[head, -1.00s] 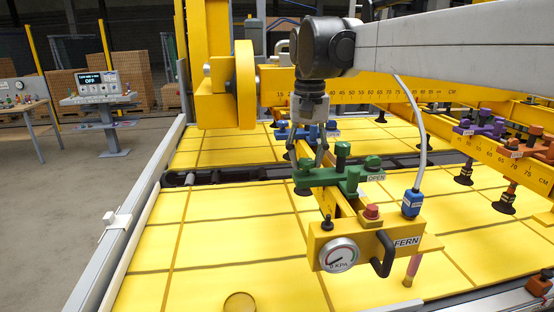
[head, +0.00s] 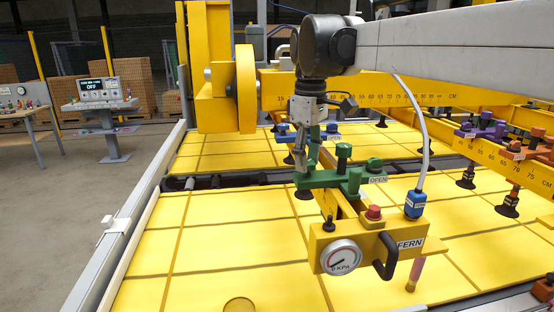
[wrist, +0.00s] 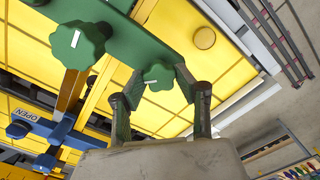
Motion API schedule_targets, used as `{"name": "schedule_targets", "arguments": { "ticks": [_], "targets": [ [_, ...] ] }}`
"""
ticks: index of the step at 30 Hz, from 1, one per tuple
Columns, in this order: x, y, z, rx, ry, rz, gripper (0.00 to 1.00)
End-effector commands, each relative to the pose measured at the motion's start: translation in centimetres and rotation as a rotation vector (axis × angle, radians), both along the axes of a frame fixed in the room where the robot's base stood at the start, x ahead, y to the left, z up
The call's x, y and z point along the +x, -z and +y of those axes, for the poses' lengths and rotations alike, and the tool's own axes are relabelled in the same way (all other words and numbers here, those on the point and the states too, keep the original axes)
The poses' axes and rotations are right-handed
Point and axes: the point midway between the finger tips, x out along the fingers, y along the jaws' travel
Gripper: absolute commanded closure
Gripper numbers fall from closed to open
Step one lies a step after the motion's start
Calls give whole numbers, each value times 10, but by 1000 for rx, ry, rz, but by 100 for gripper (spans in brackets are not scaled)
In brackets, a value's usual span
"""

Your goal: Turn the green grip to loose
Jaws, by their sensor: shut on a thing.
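A green carriage (head: 325,180) with several green knobs sits on the yellow beam in the head view. An OPEN label (head: 378,180) is at its right end. My gripper (head: 301,160) reaches down at its left end. In the wrist view, the two fingers of my gripper (wrist: 160,80) stand on either side of a small lobed green grip (wrist: 158,76) with a small pale mark, and are shut on it. A larger lobed green knob (wrist: 82,45) with a white mark is apart at the upper left. Which way the grip's mark reads is too small to tell.
A yellow box labelled FERN (head: 409,244) carries a gauge (head: 340,257), a red button (head: 374,212) and a black handle (head: 387,258). A blue cable plug (head: 415,204) stands beside it. Purple (head: 483,130) and orange (head: 517,150) carriages are at right. The yellow panels (head: 220,240) at front left are largely clear.

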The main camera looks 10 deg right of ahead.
Motion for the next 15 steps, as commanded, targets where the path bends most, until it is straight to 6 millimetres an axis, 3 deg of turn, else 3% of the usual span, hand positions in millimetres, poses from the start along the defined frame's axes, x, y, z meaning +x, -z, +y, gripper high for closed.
{"name": "schedule_targets", "arguments": {
  "ticks": [15],
  "targets": [
    [0, 0, 0, 0, -351, 0, 96]
  ]
}}
